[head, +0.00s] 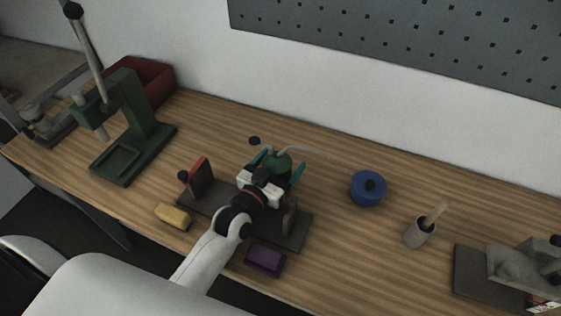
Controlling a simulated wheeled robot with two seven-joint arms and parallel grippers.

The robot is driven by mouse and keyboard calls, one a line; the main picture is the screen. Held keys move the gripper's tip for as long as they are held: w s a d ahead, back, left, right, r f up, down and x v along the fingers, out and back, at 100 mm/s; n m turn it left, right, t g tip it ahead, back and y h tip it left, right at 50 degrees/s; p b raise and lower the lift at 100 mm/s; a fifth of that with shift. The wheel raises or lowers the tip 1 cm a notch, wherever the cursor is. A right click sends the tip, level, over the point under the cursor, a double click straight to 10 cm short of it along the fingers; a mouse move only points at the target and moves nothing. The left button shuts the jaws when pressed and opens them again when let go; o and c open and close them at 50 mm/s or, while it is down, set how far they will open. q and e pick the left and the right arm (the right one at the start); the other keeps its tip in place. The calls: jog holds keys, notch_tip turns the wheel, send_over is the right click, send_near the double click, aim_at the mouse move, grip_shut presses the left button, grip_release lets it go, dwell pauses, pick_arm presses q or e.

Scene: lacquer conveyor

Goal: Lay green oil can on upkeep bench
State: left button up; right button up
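The green oil can (278,159), with a thin pale spout pointing right, is at the middle of the wooden upkeep bench (345,240). My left gripper (279,167) reaches in from the front, its teal fingers on either side of the can. The gripper body hides the can's lower part, so I cannot tell whether the fingers press on it or whether it rests on the bench. My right gripper is not in view.
A dark plate fixture (196,206) lies under my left wrist, a yellow block (173,216) and purple block (265,260) near it. A green press (130,125) and red bin (152,82) stand left. A blue round container (368,188), grey cup (419,232) and grey vise (520,262) stand right.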

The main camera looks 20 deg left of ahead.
pick_arm(q)
jog(key=shift+r, duration=0.25)
jog(key=s, duration=0.3)
jog(key=s+a+b, duration=0.1)
jog(key=s, duration=0.2)
jog(key=shift+s+a+f, duration=0.15)
jog(key=shift+s+f, duration=0.05)
jog(key=shift+s+a+r, duration=0.1)
jog(key=shift+s, duration=0.35)
